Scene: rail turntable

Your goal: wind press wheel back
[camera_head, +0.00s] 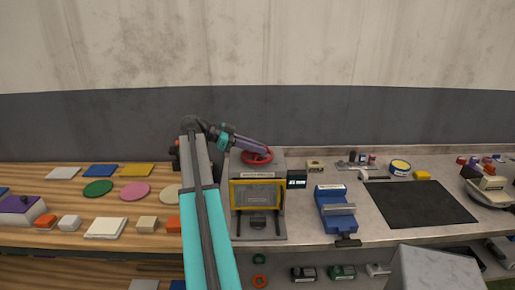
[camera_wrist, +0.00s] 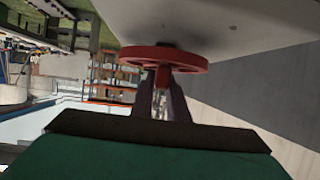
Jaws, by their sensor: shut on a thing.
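The press (camera_head: 279,227) stands on the grey worktop, a grey body with a yellow-framed front window (camera_head: 257,196). Its red handwheel (camera_head: 262,157) sits at the top, and it fills the upper middle of the wrist view (camera_wrist: 165,59). My gripper (camera_head: 266,152) reaches the wheel from the upper left. In the wrist view its two dark fingers (camera_wrist: 164,72) meet the wheel's near rim and are shut on it. The exact contact at the fingertips is partly hidden by the rim.
A small dark display box (camera_head: 297,180) stands right of the press. A blue vise (camera_head: 335,208) and a black mat (camera_head: 419,204) lie further right. The wooden bench (camera_head: 70,205) at left holds several coloured discs and blocks. A wall rises behind.

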